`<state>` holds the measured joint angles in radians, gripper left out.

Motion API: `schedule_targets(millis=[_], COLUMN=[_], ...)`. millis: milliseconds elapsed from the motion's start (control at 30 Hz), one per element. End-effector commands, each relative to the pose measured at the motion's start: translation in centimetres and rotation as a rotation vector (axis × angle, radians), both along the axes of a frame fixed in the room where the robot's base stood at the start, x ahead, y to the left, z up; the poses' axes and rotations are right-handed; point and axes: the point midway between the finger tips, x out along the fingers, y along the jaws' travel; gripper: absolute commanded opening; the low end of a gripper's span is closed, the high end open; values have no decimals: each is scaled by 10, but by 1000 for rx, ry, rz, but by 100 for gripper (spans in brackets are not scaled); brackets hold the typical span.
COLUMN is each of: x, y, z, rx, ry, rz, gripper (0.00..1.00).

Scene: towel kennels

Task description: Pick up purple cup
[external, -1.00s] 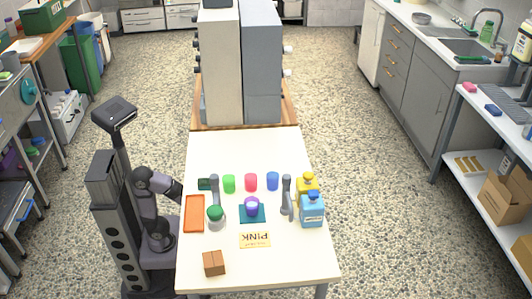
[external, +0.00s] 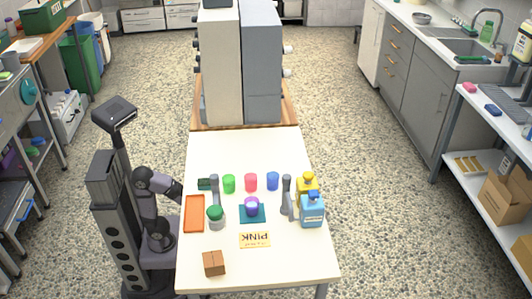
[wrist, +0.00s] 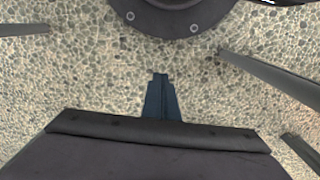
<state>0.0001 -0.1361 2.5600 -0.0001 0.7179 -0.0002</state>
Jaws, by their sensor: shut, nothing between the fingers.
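The purple cup (external: 251,208) stands on a dark teal square mat (external: 242,219) near the middle of the white table in the external view. Its upper part looks paler. My gripper shows in the wrist view as narrow dark blue fingers (wrist: 160,80) closed together with nothing between them, over the speckled floor. In the external view my arm is folded at the table's left edge, and I cannot make out the fingers there. The gripper is well away from the cup, and the cup is not in the wrist view.
An orange tray (external: 194,214), a sign (external: 255,240) and a brown box (external: 213,263) lie around.

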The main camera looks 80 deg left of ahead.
Motion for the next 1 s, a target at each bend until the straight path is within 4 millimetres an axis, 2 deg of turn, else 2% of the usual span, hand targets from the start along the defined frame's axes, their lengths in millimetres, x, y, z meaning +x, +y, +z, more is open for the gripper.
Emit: schedule_targets(millis=[300,333,500,600,1000], x=[0,0,0,0,6], y=[0,0,0,0,4], z=[0,0,0,0,-1], rx=[0,0,0,0,21], ry=[0,0,0,0,-21], rz=[0,0,0,0,-17], gripper=[0,2,43,62,62])
